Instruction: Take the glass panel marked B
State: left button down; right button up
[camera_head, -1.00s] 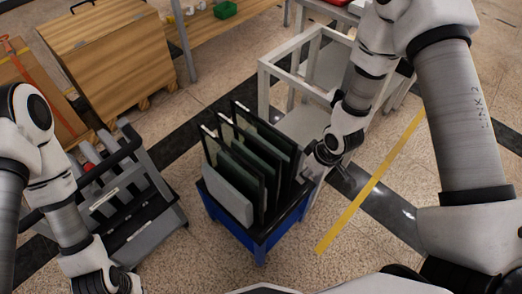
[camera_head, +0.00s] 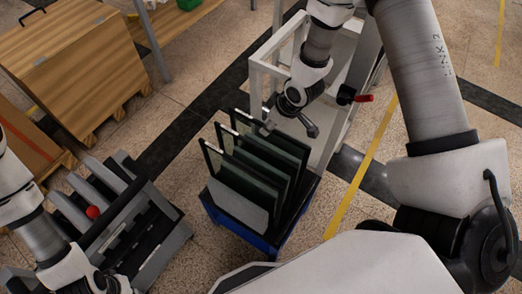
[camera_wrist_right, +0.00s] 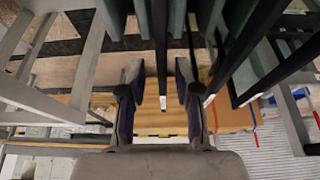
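Several dark-framed glass panels stand upright in a blue rack (camera_head: 213,213) in the head view. The rear panel (camera_head: 290,143) is nearest my right gripper (camera_head: 290,120), which hovers at its top edge. In the right wrist view my right gripper (camera_wrist_right: 160,85) is open, its two fingers on either side of one dark panel edge (camera_wrist_right: 161,55) with a small white tip. A gap shows on both sides of that edge. No letter B is legible on any panel. My left gripper (camera_head: 108,284) is at the bottom left, partly cut off, its fingers unclear.
A white frame stand (camera_head: 262,75) is close behind the rack. A grey slotted cart (camera_head: 150,240) with a red knob (camera_head: 93,212) stands at left. Wooden crates (camera_head: 75,60) are at upper left. Floor with a yellow line (camera_head: 362,190) lies right of the rack.

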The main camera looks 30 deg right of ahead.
jog(key=x, duration=0.5)
jog(key=shift+s+f, duration=0.15)
jog(key=shift+f, duration=0.35)
jog(key=shift+f, duration=0.2)
jog(key=shift+r, duration=0.1)
grip_shut()
